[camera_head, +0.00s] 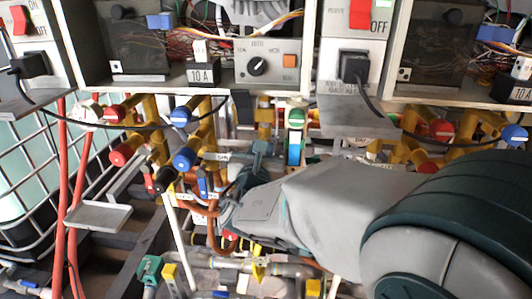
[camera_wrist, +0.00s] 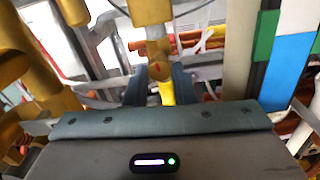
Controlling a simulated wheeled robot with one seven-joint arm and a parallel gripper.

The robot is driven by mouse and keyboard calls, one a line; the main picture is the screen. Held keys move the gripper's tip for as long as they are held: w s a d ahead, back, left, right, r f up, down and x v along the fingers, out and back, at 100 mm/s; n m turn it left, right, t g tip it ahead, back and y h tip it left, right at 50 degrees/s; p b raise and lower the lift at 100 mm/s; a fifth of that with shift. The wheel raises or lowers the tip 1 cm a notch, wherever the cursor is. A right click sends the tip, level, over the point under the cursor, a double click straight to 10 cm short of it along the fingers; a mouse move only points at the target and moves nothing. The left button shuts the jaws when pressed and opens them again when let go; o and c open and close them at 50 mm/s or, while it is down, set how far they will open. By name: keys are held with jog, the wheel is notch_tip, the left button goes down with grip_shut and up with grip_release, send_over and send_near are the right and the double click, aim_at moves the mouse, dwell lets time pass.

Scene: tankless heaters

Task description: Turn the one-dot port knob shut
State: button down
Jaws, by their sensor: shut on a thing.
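My gripper (camera_wrist: 160,84) is shut on a small brownish-yellow knob (camera_wrist: 158,70) below a larger yellow pipe fitting in the wrist view. Its two grey fingers stand on either side of the knob. A small reddish mark shows on the knob's face; I cannot make out a single dot. In the head view my gripper (camera_head: 256,162) reaches in under the middle of the heaters, among yellow valve bodies, and hides the knob it holds.
Blue knobs (camera_head: 184,158) and red knobs (camera_head: 121,154) on yellow valves stand close on the left. A green, white and blue banded pipe (camera_head: 294,148) is just right of my gripper. A control panel (camera_head: 268,64) hangs above. Red hoses (camera_head: 63,190) run down at left.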

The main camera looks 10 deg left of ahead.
jog(key=shift+m+b, duration=0.45)
jog(key=shift+m, duration=0.15)
jog(key=c, duration=1.2)
grip_release()
jog(key=s, duration=1.4)
jog(key=shift+d, duration=0.35)
jog(key=shift+w, duration=0.1)
